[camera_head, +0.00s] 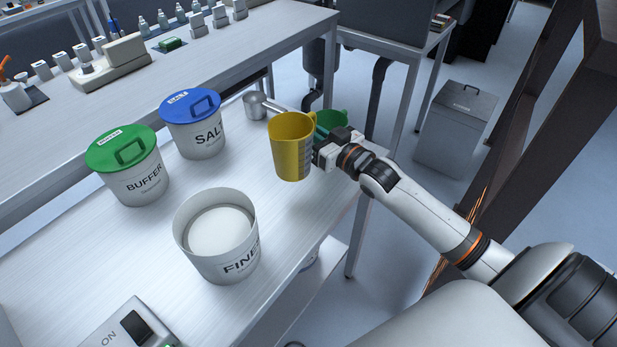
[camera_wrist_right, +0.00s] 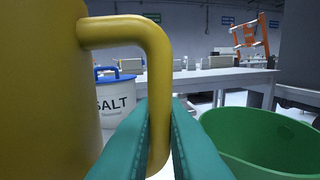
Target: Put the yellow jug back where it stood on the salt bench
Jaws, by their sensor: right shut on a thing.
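The yellow jug (camera_head: 291,147) is upright near the right end of the white salt bench (camera_head: 90,265). My right gripper (camera_head: 322,152) comes in from the right and is shut on the jug's handle. In the right wrist view, the jug's handle (camera_wrist_right: 158,100) runs down between the two teal fingers (camera_wrist_right: 160,140), and the jug body (camera_wrist_right: 45,90) fills the left side. I cannot tell whether the jug's base touches the bench. My left gripper does not show in either view.
A metal scoop (camera_head: 256,105), blue-lidded SALT bucket (camera_head: 194,128), green-lidded BUFFER bucket (camera_head: 132,170) and open FINE bucket (camera_head: 217,240) stand on the bench.

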